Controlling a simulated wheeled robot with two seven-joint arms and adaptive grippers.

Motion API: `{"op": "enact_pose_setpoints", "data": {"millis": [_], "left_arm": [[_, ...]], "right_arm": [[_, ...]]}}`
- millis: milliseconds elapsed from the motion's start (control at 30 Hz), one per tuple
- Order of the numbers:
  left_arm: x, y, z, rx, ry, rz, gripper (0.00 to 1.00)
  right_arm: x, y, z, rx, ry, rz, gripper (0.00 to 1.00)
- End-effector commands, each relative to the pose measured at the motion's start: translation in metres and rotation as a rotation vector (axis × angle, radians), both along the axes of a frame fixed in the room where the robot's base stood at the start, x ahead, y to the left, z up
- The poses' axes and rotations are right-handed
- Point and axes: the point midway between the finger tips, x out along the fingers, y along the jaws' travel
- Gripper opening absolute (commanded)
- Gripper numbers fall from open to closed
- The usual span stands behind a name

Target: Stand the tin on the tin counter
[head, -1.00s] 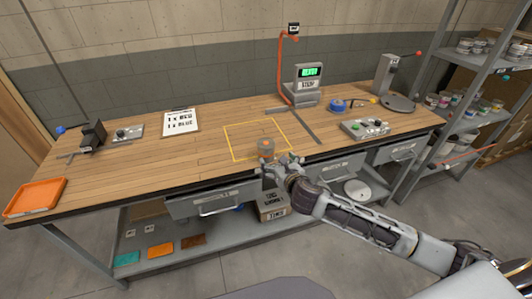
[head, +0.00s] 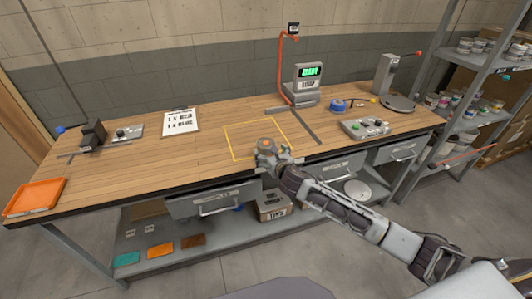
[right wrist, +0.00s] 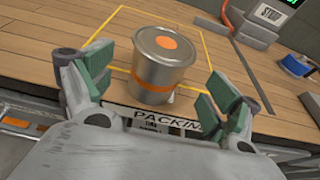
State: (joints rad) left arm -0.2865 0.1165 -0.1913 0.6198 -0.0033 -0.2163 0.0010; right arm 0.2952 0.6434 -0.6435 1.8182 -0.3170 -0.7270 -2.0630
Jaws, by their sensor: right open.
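A silver tin with an orange lid spot and an orange band (right wrist: 165,62) stands upright at the bench's front edge in the right wrist view, by the yellow outline. My right gripper (right wrist: 160,88) is open, one finger on either side of it, with gaps to both. In the head view my right gripper (head: 268,152) mostly hides the tin. A grey device with a green display (head: 309,72) stands at the back of the bench; its front label is too small to read surely, so I cannot tell if it is the tin counter. My left gripper is not in view.
The wooden bench (head: 110,168) has a free left middle. An orange tray (head: 34,197) is at its left end, a white order board (head: 181,122) at the back, and a button box (head: 366,128) at right. An orange-red post (head: 282,70) rises beside the display device.

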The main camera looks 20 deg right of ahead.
Motion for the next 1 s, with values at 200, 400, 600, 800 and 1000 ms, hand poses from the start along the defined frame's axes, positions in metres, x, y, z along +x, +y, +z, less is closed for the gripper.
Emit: {"op": "enact_pose_setpoints", "data": {"millis": [200, 400, 600, 800, 1000], "left_arm": [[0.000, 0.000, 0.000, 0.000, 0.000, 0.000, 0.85], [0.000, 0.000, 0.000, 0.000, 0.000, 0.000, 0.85], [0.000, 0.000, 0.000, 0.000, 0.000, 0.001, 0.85], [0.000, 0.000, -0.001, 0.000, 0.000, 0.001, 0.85], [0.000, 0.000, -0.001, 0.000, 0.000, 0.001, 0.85]], "right_arm": [[0.004, 0.000, -0.001, 0.000, 0.000, 0.001, 0.90], [0.004, 0.000, -0.001, 0.000, 0.000, 0.001, 0.90], [0.007, 0.000, -0.003, 0.000, 0.000, 0.000, 0.90], [0.020, 0.001, -0.008, 0.002, 0.000, -0.001, 0.90], [0.035, 0.003, -0.015, 0.001, 0.000, 0.000, 0.90]]}}
